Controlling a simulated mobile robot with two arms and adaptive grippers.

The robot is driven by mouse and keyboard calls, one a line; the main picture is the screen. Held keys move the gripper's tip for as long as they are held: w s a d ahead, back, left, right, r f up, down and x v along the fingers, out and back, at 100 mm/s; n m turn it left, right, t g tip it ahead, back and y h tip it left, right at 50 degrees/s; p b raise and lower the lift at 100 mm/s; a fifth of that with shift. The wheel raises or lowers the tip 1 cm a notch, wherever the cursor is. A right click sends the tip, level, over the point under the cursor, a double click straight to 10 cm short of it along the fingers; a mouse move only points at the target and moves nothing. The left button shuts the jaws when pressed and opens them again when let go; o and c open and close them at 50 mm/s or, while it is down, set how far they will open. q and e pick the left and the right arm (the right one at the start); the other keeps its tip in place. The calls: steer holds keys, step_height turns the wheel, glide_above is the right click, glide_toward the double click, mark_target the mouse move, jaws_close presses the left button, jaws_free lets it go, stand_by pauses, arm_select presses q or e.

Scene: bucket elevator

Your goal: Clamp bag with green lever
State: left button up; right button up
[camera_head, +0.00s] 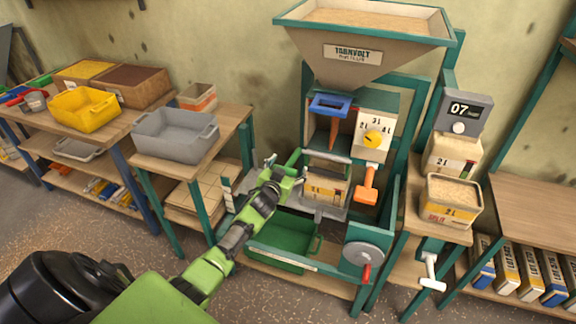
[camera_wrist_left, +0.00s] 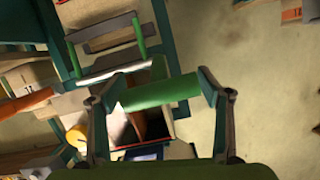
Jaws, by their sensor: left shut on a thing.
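The bag (camera_head: 328,191), with a pale and yellow printed label, sits in the filling machine below the spout. The green lever (camera_wrist_left: 160,92) is a round green bar across the front of the wrist view. My left gripper (camera_head: 284,176) is at the left side of the bag in the head view. In the left wrist view its fingers (camera_wrist_left: 160,90) stand at both ends of the green bar and are shut on it. Behind the bar a dark opening with brown walls and a red edge shows; I cannot tell if it is the bag. My right gripper is not in view.
A hopper (camera_head: 362,50) of grain stands above the machine. An orange handle (camera_head: 366,188) is right of the bag. A green bin (camera_head: 282,242) and a wheel with red handle (camera_head: 363,256) are below. A grey tray (camera_head: 175,135) stands on the left table.

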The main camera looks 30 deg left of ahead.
arm_select(q)
steer(key=shift+w+a+r+p, duration=0.1)
steer(key=shift+w+r+p, duration=0.2)
steer(key=shift+r, duration=0.55)
steer(key=shift+w+a+r+p, duration=0.1)
steer(key=shift+w+r+p, duration=0.2)
steer(key=shift+r, duration=0.55)
steer(key=o, duration=1.6)
steer(key=shift+s, duration=0.1)
steer(key=shift+c, duration=0.2)
steer(key=shift+f, duration=0.2)
steer(key=shift+s, duration=0.1)
steer(key=shift+s+d, duration=0.2)
steer(key=shift+s, duration=0.2)
steer(key=v, duration=1.1)
